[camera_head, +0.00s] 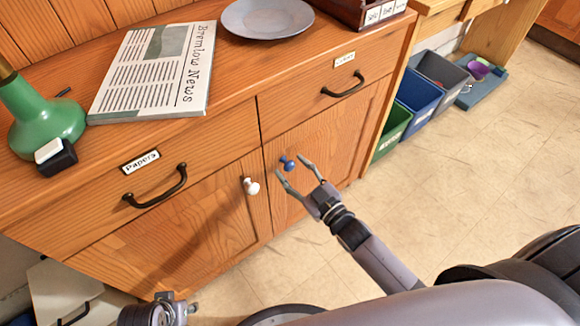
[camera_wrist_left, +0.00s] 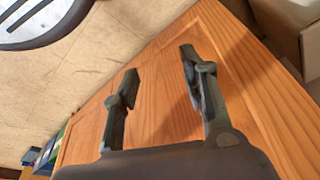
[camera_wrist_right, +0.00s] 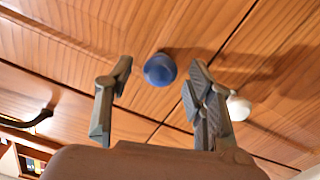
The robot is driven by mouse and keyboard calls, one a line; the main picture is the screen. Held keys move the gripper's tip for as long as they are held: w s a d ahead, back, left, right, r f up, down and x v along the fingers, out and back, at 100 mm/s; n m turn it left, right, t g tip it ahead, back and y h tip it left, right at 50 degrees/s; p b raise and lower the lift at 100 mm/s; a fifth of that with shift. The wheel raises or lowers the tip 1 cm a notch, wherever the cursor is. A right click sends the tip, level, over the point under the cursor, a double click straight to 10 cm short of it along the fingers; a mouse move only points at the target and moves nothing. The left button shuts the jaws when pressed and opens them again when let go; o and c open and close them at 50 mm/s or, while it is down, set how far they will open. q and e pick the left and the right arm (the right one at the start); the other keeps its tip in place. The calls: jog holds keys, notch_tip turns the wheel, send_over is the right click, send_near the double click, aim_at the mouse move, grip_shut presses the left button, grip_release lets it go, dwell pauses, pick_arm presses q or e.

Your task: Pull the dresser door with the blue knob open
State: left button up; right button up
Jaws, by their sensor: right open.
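The dresser door with the blue knob (camera_head: 323,146) is the right-hand lower door and looks closed. Its blue knob (camera_head: 287,163) sits near the door's upper left corner. My right gripper (camera_head: 295,174) is open in front of the knob. In the right wrist view the blue knob (camera_wrist_right: 160,69) lies between and beyond the open fingertips (camera_wrist_right: 160,75); I cannot tell any contact. My left gripper (camera_wrist_left: 158,65) is open and empty before a wooden panel. In the head view only part of it (camera_head: 165,310) shows at the bottom.
The left door has a white knob (camera_head: 251,186), close to the blue one. Black handles (camera_head: 155,190) (camera_head: 343,86) stick out from the drawers above. Green, blue and grey bins (camera_head: 419,97) stand right of the dresser. The floor (camera_head: 470,165) in front is clear.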

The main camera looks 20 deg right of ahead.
jog(key=shift+x, duration=0.95)
grip_shut()
